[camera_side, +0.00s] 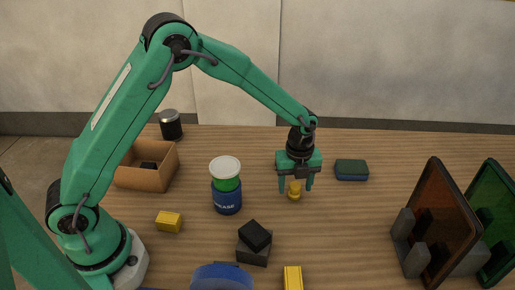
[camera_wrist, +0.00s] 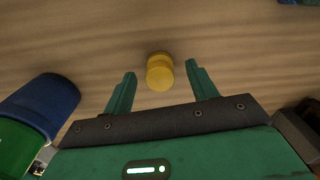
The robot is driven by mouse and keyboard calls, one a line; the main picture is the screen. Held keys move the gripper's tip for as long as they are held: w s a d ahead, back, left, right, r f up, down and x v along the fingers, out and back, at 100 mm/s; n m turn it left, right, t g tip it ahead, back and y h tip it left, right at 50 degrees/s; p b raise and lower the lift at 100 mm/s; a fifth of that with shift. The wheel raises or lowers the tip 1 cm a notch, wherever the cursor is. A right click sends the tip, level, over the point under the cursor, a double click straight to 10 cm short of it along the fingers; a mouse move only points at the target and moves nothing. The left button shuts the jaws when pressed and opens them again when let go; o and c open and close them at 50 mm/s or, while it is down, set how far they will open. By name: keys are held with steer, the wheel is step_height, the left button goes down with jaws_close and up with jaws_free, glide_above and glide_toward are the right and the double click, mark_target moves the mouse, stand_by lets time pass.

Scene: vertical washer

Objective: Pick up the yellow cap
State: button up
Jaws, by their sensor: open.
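The yellow cap (camera_side: 294,190) is a small round piece on the wooden table, right of the grease can in the side view. It also shows in the wrist view (camera_wrist: 160,72), just beyond and between my fingertips. My gripper (camera_side: 296,188) points down over the cap, its two green fingers apart on either side of it. In the wrist view my gripper (camera_wrist: 160,68) is open, with gaps between the cap and both fingers. The cap's far side is hidden.
A blue and green grease can (camera_side: 227,190) with a white lid stands to the left. A dark green sponge-like block (camera_side: 351,170) lies to the right. Black blocks (camera_side: 254,243) and a yellow block (camera_side: 292,278) are in front. An open box (camera_side: 145,177) stands left, colored panels (camera_side: 447,225) right.

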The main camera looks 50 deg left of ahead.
mark_target(296, 187)
steer(key=shift+f, duration=0.75)
steer(key=c, duration=1.1)
steer(key=shift+r, duration=0.2)
steer(key=shift+r, duration=0.6)
steer(key=r, duration=0.3)
steer(key=shift+s+d+r, duration=0.1)
steer(key=shift+s+d, duration=0.2)
steer(key=shift+d, duration=0.05)
steer(key=s+d+r, duration=0.4)
steer(key=s+d, duration=0.1)
steer(key=s+d+r, duration=0.2)
steer(key=shift+s+d+r, duration=0.1)
steer(key=shift+s+d, duration=0.15)
steer(key=shift+s, duration=0.1)
